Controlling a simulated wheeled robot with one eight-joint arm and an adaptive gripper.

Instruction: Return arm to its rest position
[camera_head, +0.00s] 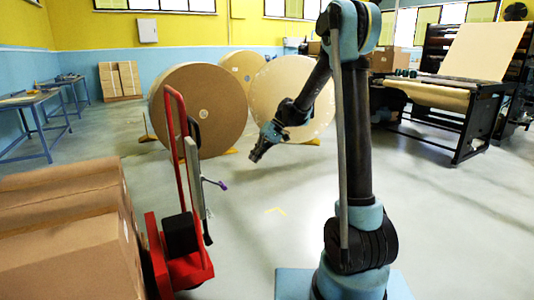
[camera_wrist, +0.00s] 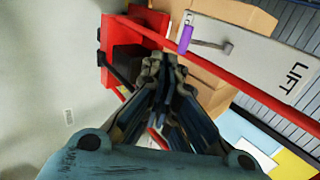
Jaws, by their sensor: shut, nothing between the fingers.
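My gripper (camera_head: 257,153) hangs at the end of my raised arm, over the open floor in the head view. It points down and to the left, with bare floor beneath it. In the wrist view my gripper (camera_wrist: 160,62) has its dark fingers drawn together with nothing held. The red hand truck (camera_head: 182,240) stands to the left of my gripper, apart from it in the head view. Its red frame (camera_wrist: 240,85) and grey plate marked LIFT (camera_wrist: 262,42) lie beyond the fingers in the wrist view.
Large kraft rolls (camera_head: 197,105) stand behind, on yellow chocks. Cardboard boxes (camera_head: 65,235) fill the lower left beside the hand truck. A black machine (camera_head: 455,95) with kraft paper stands at the back right. A blue table (camera_head: 35,125) is at the far left. The middle floor is clear.

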